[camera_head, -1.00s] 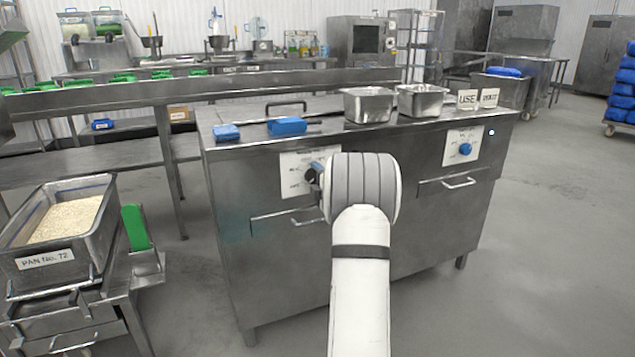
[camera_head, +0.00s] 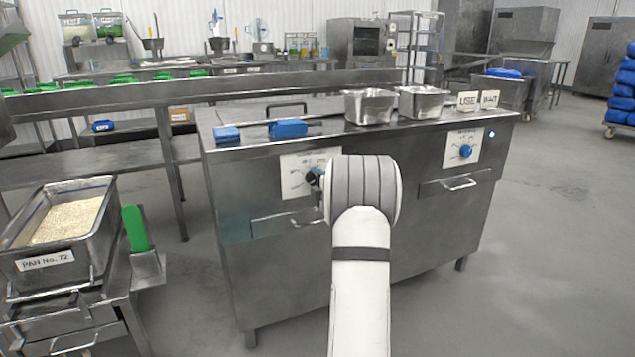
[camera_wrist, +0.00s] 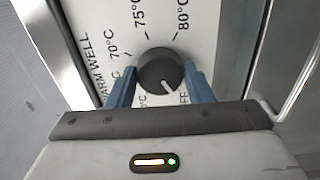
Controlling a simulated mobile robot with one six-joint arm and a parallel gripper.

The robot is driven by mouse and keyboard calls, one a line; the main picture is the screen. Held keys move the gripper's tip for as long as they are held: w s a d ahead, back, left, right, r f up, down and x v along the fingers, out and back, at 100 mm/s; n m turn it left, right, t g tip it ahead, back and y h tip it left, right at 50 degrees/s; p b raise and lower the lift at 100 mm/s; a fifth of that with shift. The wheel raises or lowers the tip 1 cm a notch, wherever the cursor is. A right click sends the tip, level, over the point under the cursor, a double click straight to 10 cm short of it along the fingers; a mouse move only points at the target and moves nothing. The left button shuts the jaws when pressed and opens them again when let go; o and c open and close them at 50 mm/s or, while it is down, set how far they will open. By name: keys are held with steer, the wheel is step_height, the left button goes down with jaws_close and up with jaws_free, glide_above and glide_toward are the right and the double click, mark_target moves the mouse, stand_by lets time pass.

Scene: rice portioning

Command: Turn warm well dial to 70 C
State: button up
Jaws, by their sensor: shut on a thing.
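The warm well dial is a round black knob (camera_wrist: 160,70) with a white pointer line, on a white panel marked WARM WELL, 70°C, 75°C, 80°C and a partly hidden OFF. Its pointer faces down and right, toward the "FF" lettering. The blue fingers of my gripper (camera_wrist: 161,74) stand on both sides of the knob and are shut on it. In the head view the dial (camera_head: 313,176) shows at the left of the counter front, on its white panel (camera_head: 294,183). My arm's white wrist hides the fingers and part of the panel there.
A drawer handle (camera_wrist: 294,88) runs close along the right of the wrist view. A second panel with a blue dial (camera_head: 465,151) is on the counter's right. Steel pans (camera_head: 369,106) and blue items (camera_head: 288,128) sit on top. A rice pan (camera_head: 41,264) stands left.

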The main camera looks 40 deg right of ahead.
steer(key=shift+m, duration=0.4)
steer(key=m+p, duration=0.1)
steer(key=m, duration=0.2)
steer(key=shift+m+p, duration=6)
steer(key=shift+m, duration=6.9)
